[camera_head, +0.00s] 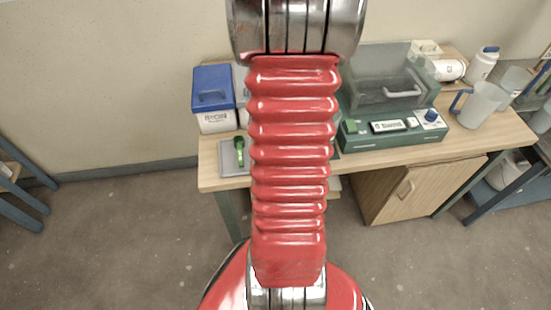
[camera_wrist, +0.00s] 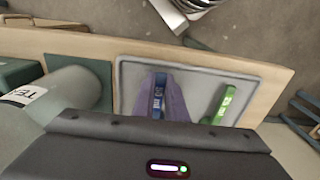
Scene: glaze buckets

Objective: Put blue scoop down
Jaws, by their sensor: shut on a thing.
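The blue scoop (camera_wrist: 158,100) shows in the wrist view by its blue handle, marked 50 ml. My gripper (camera_wrist: 160,84) is shut on this handle, with a purple finger on each side. The scoop is over the grey tray (camera_wrist: 134,78); whether it touches the tray I cannot tell. The rest of the scoop is hidden behind the gripper's dark body. In the head view my red arm hides the gripper and the blue scoop. The tray shows there at the left end of the bench (camera_head: 370,163).
A green scoop (camera_wrist: 224,104) lies on the tray to the right of the blue one; it also shows in the head view (camera_head: 239,147). A grey labelled container (camera_wrist: 75,88) stands close on the left. A blue-lidded box (camera_head: 213,98) stands behind the tray.

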